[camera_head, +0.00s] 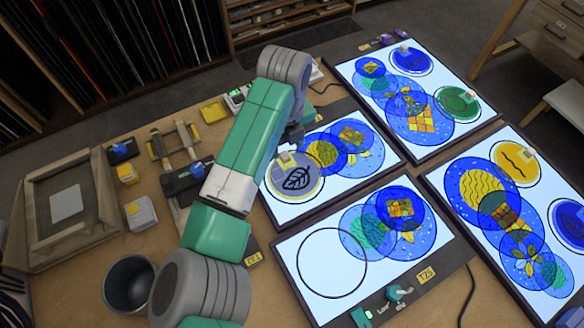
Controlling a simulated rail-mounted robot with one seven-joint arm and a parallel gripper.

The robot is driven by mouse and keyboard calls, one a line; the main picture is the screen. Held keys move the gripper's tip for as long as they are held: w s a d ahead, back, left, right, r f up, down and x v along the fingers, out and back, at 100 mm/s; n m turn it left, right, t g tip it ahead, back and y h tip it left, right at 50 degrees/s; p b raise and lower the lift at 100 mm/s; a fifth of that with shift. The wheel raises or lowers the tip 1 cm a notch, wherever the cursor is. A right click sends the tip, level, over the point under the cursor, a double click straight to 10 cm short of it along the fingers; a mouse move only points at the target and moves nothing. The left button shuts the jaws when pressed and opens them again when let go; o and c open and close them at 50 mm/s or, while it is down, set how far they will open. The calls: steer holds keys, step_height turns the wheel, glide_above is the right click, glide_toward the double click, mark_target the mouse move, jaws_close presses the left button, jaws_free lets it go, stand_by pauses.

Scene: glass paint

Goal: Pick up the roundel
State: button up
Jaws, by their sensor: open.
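A pale roundel (305,186) with a dark leaf drawing lies on the left end of the upper-left light panel (352,173). A small yellowish tab stands up at its top edge. Other roundels with tabs lie on other panels: a blue one (414,63), a green one (457,106), a yellow one (513,167) and a dark blue one (569,224). My arm crosses the left of the scene. My gripper (291,137) is mostly hidden behind it; only a dark part shows, just above the leaf roundel. It appears apart from the roundel.
The near light panel (300,312) has an empty circle outline at its left and overlapping painted discs at its right. A dark cup (130,284), wooden frame (96,166) and several small tools stand left of my arm. A small teal-knobbed control (396,293) sits on the near panel's front edge.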

mark_target(287, 159)
step_height(287, 159, down, 6)
steer(key=shift+w+r+b, duration=0.1)
steer(key=shift+w+b, duration=0.05)
steer(key=shift+b, duration=0.8)
steer(key=shift+r, duration=0.1)
jaws_close()
